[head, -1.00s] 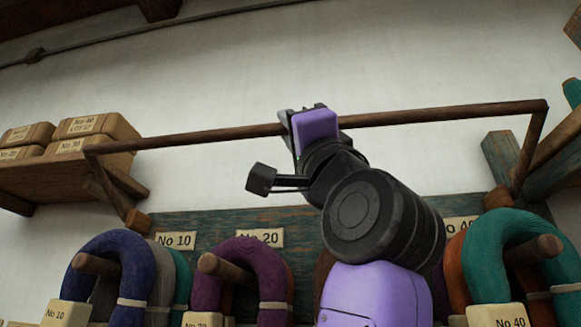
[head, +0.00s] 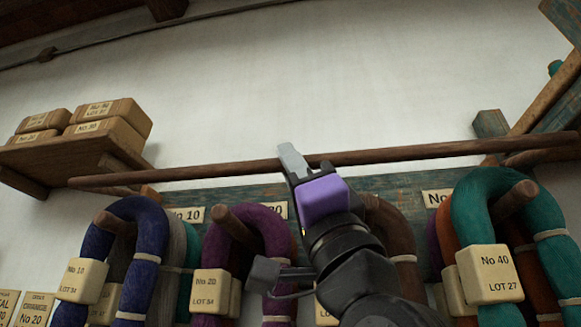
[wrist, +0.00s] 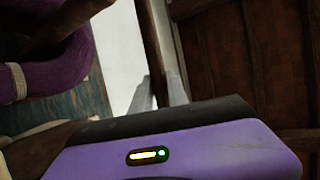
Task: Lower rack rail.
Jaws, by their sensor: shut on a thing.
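The rack rail (head: 410,153) is a long dark wooden bar that crosses the head view in front of the wall. It tilts slightly in the picture, its left end lower than its right. My gripper (head: 298,166) is shut on the rail near its middle, from the front and below. The rail passes at the fingertips; the exact contact is partly hidden by my purple gripper body. In the wrist view the grey fingers (wrist: 158,92) show beside a dark wooden bar. The rail's side arms are hardly visible.
Yarn hanks hang on pegs below the rail: navy (head: 140,225), purple (head: 262,225) and teal (head: 490,195), with tagged blocks such as No 40 (head: 490,272). A shelf (head: 75,158) with labelled boxes (head: 112,115) is at left. Bare wall (head: 330,80) lies above.

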